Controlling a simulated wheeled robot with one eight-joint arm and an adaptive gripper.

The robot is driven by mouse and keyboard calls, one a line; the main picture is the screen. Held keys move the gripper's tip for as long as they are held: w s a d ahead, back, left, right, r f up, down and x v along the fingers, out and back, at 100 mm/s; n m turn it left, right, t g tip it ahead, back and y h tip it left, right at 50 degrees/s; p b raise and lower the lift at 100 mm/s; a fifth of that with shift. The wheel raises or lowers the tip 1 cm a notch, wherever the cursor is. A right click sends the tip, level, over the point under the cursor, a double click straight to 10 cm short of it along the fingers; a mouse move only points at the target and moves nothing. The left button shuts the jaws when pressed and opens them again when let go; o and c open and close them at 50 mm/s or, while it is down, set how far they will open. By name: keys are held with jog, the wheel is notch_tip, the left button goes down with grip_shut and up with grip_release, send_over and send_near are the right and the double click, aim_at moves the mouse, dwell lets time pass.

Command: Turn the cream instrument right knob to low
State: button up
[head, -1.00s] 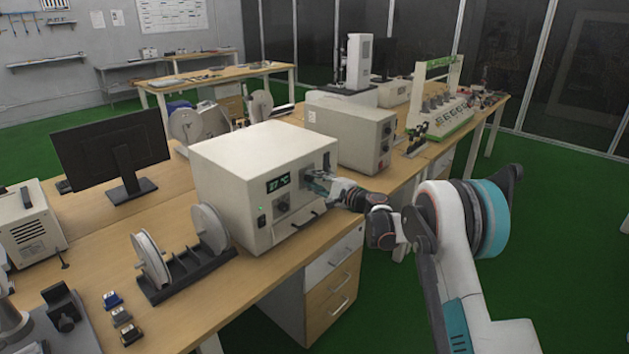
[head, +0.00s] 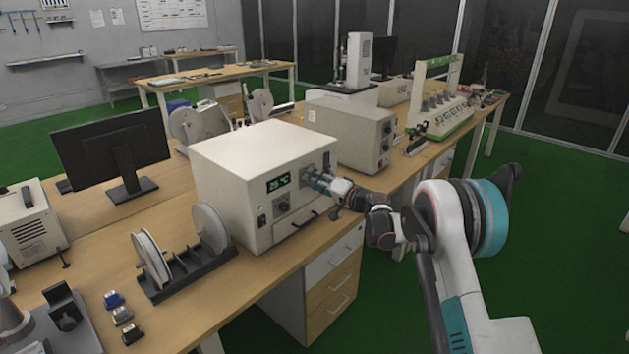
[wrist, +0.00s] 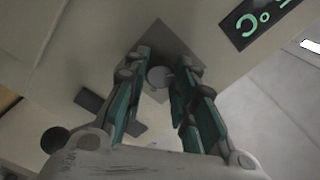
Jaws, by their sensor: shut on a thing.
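The cream instrument (head: 235,170) is a boxy cabinet on the wooden bench, with a lit green display (head: 278,183) on its front. Its left knob (head: 283,205) shows below the display. My gripper (head: 312,176) reaches the right side of the front panel from the right and hides most of the right knob in the head view. In the wrist view the right knob (wrist: 159,77) is a round grey disc on a dark square plate. My gripper (wrist: 157,88) has its two fingers around it, shut on it. The knob's pointer setting cannot be made out.
A second beige instrument (head: 352,135) stands behind to the right. Spools on a dark rack (head: 190,270) stand at the left of the cream instrument. A black handle (head: 305,219) sits low on its front. The green floor to the right is open.

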jog(key=shift+f+n, duration=0.1)
jog(key=shift+n, duration=0.4)
jog(key=o, duration=1.1)
jog(key=v, duration=1.2)
jog(key=shift+s, duration=0.1)
